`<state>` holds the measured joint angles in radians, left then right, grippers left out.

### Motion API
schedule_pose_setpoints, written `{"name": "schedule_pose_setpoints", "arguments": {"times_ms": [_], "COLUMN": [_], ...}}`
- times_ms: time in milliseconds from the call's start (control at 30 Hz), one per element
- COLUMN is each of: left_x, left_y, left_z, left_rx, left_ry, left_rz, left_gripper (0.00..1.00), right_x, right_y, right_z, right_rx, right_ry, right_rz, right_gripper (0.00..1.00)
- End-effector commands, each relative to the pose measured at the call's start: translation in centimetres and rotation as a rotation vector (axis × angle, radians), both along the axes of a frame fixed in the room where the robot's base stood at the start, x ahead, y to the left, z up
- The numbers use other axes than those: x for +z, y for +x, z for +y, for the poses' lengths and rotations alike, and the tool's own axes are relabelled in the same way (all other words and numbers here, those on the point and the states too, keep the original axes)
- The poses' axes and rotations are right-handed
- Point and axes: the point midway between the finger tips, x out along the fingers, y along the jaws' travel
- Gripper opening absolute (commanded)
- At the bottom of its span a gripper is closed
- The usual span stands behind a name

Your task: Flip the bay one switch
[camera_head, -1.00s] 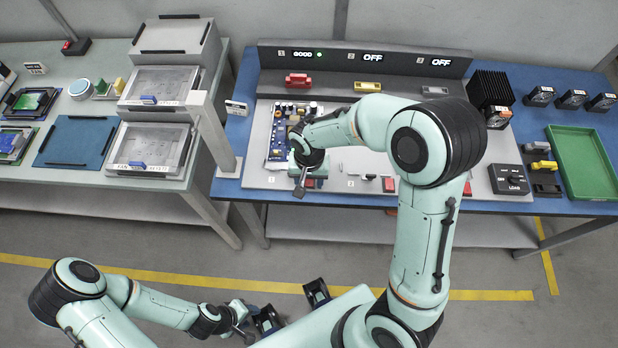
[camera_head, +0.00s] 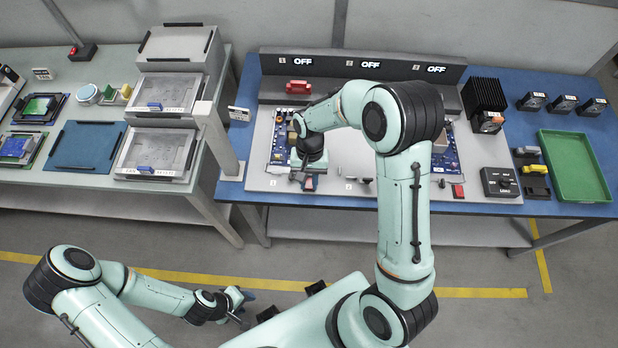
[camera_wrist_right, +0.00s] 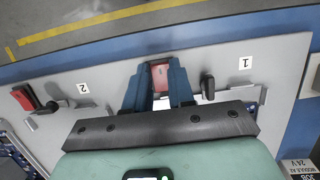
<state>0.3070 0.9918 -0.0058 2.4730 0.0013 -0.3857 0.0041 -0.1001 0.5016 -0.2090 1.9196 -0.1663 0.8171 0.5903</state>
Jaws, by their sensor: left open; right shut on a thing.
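The bay one switch is a red block (camera_wrist_right: 160,77) near the panel's front edge, beside the label 1 (camera_wrist_right: 245,63) in the right wrist view. My right gripper (camera_wrist_right: 160,88) is shut on it, with a blue finger on each side. In the head view the right gripper (camera_head: 307,178) is over the red switch (camera_head: 309,184), partly hiding it. The bay one display (camera_head: 303,62) reads OFF. My left gripper (camera_head: 242,306) is open and empty, low above the floor, away from the bench.
A blue circuit board (camera_head: 281,148) lies in bay one, partly behind my right arm. Another red switch (camera_wrist_right: 22,97) is near the label 2 (camera_wrist_right: 83,88). A black LOAD box (camera_head: 500,182) and a green tray (camera_head: 575,165) stand to the right.

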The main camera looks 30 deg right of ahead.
Motion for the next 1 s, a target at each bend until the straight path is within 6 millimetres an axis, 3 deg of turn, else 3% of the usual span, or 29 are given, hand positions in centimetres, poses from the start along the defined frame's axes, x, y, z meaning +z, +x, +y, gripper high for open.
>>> {"name": "schedule_pose_setpoints", "arguments": {"times_ms": [67,100,167,567,667,1000], "left_x": [0.0,0.0,0.0,0.1,0.3,1.3], "left_y": [0.0,0.0,0.0,0.0,0.2,1.1], "left_z": [0.0,0.0,0.0,0.0,0.0,0.0], "left_rx": [0.000,0.000,0.000,0.000,0.001,0.000], "left_ry": [0.000,0.000,0.000,0.000,0.000,0.000], "left_rz": [0.001,0.001,0.001,0.000,-0.002,-0.012], "left_gripper": [0.43,0.43,0.43,0.43,0.43,0.43], "right_x": [0.1,0.1,0.1,0.7,2.1,9.5], "right_y": [0.0,0.0,0.0,0.2,0.5,2.3], "right_z": [0.0,0.0,0.0,-0.1,-0.3,-1.3], "right_rx": [0.000,0.000,0.000,0.000,-0.001,0.000], "right_ry": [-0.001,-0.001,-0.001,-0.002,-0.001,-0.001], "right_rz": [-0.002,-0.002,-0.002,-0.003,-0.005,-0.008], "right_gripper": [0.00,0.30,0.49,0.49,0.49,0.49]}}
